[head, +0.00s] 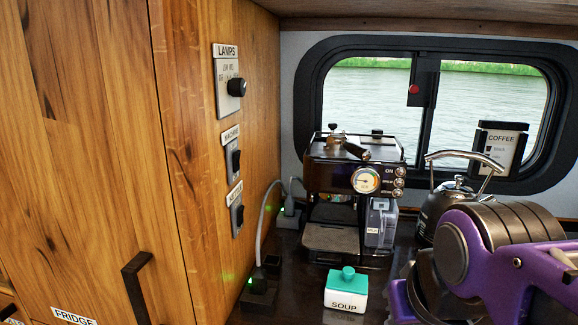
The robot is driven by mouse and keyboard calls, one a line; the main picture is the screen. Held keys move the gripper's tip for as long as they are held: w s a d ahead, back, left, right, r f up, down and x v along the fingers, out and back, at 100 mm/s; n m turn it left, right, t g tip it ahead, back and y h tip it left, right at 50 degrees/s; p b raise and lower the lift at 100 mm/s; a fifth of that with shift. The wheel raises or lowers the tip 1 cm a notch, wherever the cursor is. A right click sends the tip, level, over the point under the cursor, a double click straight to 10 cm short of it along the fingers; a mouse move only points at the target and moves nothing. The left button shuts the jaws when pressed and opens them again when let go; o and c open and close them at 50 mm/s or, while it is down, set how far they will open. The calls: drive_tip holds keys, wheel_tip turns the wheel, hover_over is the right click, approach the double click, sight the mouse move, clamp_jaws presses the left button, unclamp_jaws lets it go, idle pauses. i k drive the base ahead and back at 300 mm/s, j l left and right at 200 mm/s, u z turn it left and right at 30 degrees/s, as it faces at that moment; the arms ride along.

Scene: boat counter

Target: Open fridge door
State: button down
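The fridge door (85,150) is a tall wooden panel on the left side of the head view, with a "FRIDGE" label (74,317) at its lower edge. It looks shut, flush with the wooden wall beside it. Its dark handle (136,287) is an upright bar near the door's right edge, and its lower end is cut off by the frame. My purple and dark arm shows at the lower right, over the counter and well apart from the door. My gripper is not in view.
A coffee machine (352,175) stands on the dark counter, with a soup box (346,291) before it. A kettle (448,203) stands behind my arm. Switches (229,84) and plugged cables line the wooden wall. Another label shows at the lower left.

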sight(89, 235)
drive_tip(key=j+u, duration=0.1)
drive_tip(key=u, duration=0.2)
drive_tip(key=j+u, duration=0.1)
drive_tip(key=u, duration=0.15)
drive_tip(key=l+u, duration=0.1)
drive_tip(key=u, duration=0.85)
drive_tip(key=j, duration=0.15)
drive_tip(key=i+j+z, duration=0.25)
drive_tip(key=j+z, duration=0.25)
drive_tip(key=k+j+z, duration=0.25)
drive_tip(key=z, duration=0.25)
drive_tip(key=k+l+z, duration=0.2)
drive_tip(key=k+z, duration=0.15)
drive_tip(key=i+l+u, duration=0.15)
drive_tip(key=u, duration=0.55)
drive_tip(key=i+u, duration=0.25)
